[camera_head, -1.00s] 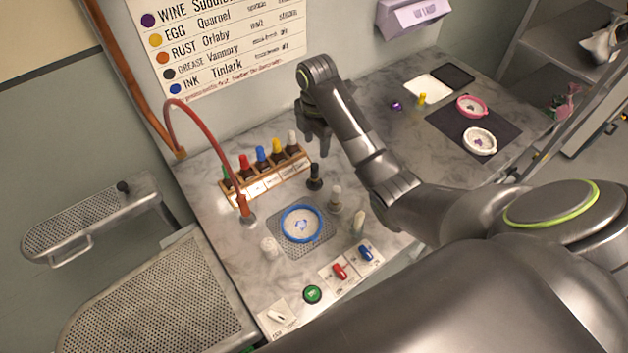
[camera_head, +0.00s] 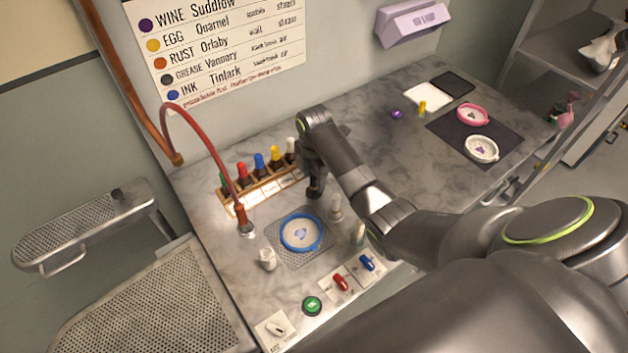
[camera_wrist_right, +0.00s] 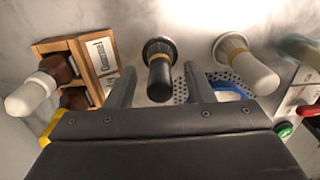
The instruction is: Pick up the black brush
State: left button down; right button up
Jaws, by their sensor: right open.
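The black brush (camera_head: 315,191) stands upright on the marble counter, near the right end of the wooden bottle rack. My right gripper (camera_head: 313,174) is above it and hides its upper part in the head view. In the right wrist view the black brush (camera_wrist_right: 159,78), with its tan collar, shows between the two open fingers (camera_wrist_right: 158,70), a gap on each side. I cannot tell how far down its handle the fingers reach. My left gripper is not in view.
Pale brushes stand close by: one (camera_head: 336,208) just right, one (camera_head: 358,235) nearer the front edge, one (camera_head: 267,259) left. A blue-rimmed dish (camera_head: 301,233) sits on a perforated mat (camera_head: 288,257). The wooden rack (camera_head: 265,193) holds several colour-capped bottles.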

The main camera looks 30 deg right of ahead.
jog(key=shift+f, duration=0.6)
grip_shut()
jog(key=shift+r, duration=0.6)
notch_tip(320, 180, up, 6)
jog(key=shift+r+b, duration=0.1)
jog(key=shift+b, duration=0.7)
jog(key=shift+r+p, duration=0.5)
jog(key=shift+r, duration=0.9)
